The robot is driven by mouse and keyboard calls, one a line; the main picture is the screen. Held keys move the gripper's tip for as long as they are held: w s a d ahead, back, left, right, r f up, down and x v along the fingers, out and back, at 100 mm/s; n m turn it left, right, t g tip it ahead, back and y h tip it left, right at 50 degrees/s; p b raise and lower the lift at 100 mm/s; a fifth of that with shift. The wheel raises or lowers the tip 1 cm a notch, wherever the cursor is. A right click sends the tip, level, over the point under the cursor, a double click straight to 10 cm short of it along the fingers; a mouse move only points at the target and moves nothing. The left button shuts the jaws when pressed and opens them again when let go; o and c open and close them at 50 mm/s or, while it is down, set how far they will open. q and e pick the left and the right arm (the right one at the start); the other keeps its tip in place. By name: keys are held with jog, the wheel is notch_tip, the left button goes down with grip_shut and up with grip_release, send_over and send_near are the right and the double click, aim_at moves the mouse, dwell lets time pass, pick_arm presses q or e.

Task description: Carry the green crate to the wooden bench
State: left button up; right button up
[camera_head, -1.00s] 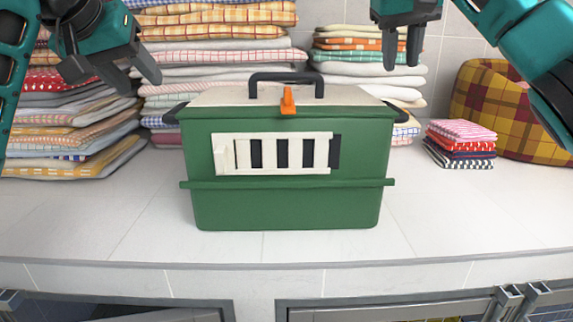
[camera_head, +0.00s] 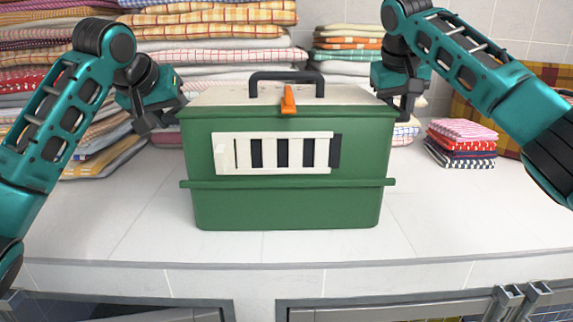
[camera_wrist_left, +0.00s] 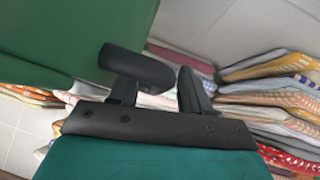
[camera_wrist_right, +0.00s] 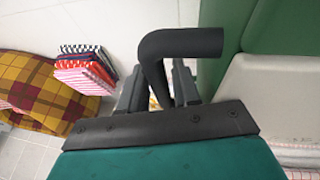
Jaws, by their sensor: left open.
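The green crate (camera_head: 288,206) stands upright on the light tiled bench top (camera_head: 450,215). It has a pale lid, a black top handle (camera_head: 286,77), an orange latch (camera_head: 288,99) and a white barred window (camera_head: 285,153). My left gripper (camera_head: 160,118) is open at the crate's left side; its fingers (camera_wrist_left: 157,90) lie by a dark side handle (camera_wrist_left: 138,66). My right gripper (camera_head: 404,106) is at the right side; its fingers (camera_wrist_right: 158,88) lie either side of the other dark handle (camera_wrist_right: 180,44). I cannot tell if they grip it.
Tall stacks of folded towels (camera_head: 215,55) stand behind and left of the crate. A small towel pile (camera_head: 461,144) and a yellow-and-maroon plaid item (camera_wrist_right: 40,92) are to the right. The bench top in front is clear. Metal-framed doors (camera_head: 400,308) are below its edge.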

pick_arm(q)
jog(key=c, duration=0.6)
pick_arm(e)
jog(key=c, duration=0.6)
pick_arm(q)
grip_shut()
dwell(0.3)
jog(key=shift+r, duration=0.3)
pick_arm(e)
jog(key=shift+r, duration=0.3)
